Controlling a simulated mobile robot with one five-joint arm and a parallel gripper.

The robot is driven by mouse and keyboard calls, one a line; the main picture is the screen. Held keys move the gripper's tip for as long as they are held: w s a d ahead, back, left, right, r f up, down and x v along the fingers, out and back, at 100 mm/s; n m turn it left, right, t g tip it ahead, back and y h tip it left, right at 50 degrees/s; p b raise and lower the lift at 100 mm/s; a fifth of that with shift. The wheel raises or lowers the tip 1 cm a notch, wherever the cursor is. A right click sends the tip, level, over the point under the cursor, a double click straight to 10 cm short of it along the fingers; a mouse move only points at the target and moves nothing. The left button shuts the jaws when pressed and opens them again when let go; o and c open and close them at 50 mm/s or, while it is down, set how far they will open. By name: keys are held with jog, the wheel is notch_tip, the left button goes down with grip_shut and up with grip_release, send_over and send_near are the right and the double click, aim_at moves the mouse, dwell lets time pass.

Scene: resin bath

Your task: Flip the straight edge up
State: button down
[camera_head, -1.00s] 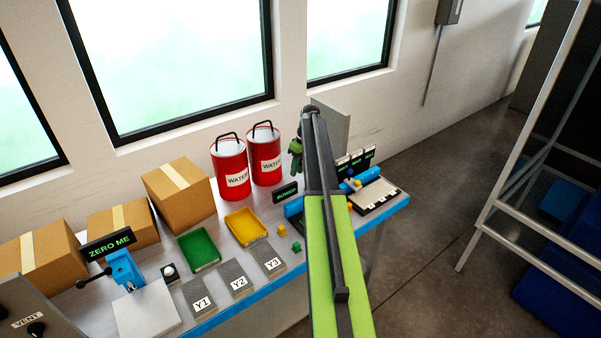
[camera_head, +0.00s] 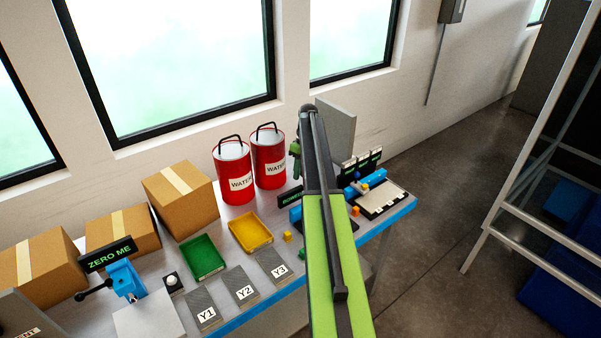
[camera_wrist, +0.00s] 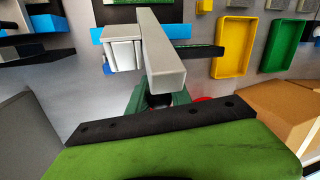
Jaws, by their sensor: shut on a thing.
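A pale grey bar (camera_wrist: 162,55), which looks like the straight edge, runs away from me in the wrist view, its near end face tilted toward the camera. My gripper (camera_wrist: 160,100) has dark green jaws just below that end and is shut on the bar; the contact itself is partly hidden. A white ribbed block (camera_wrist: 122,47) shows close beside the bar; I cannot tell whether they touch. In the head view my gripper (camera_head: 296,150) is mostly hidden behind my arm, above the bench's back right part, and the bar cannot be made out.
Red water cans (camera_head: 234,172) stand left of my arm. A yellow tray (camera_head: 249,232), a green tray (camera_head: 202,258) and cardboard boxes (camera_head: 180,196) lie further left. A grey panel (camera_head: 337,128) stands behind. A pale mat (camera_head: 383,199) lies at the bench's right end.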

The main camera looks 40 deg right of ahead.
dwell(0.3)
jog(key=c, duration=1.2)
grip_release()
jog(key=shift+r, duration=0.1)
jog(key=d+r+p, duration=0.1)
jog(key=r+p, duration=0.4)
jog(key=d+r+p, duration=0.1)
jog(key=r+p, duration=0.5)
jog(key=d+r+p, duration=0.1)
jog(key=r+p, duration=0.5)
jog(key=shift+w+d, duration=0.25)
jog(key=shift+f, duration=0.1)
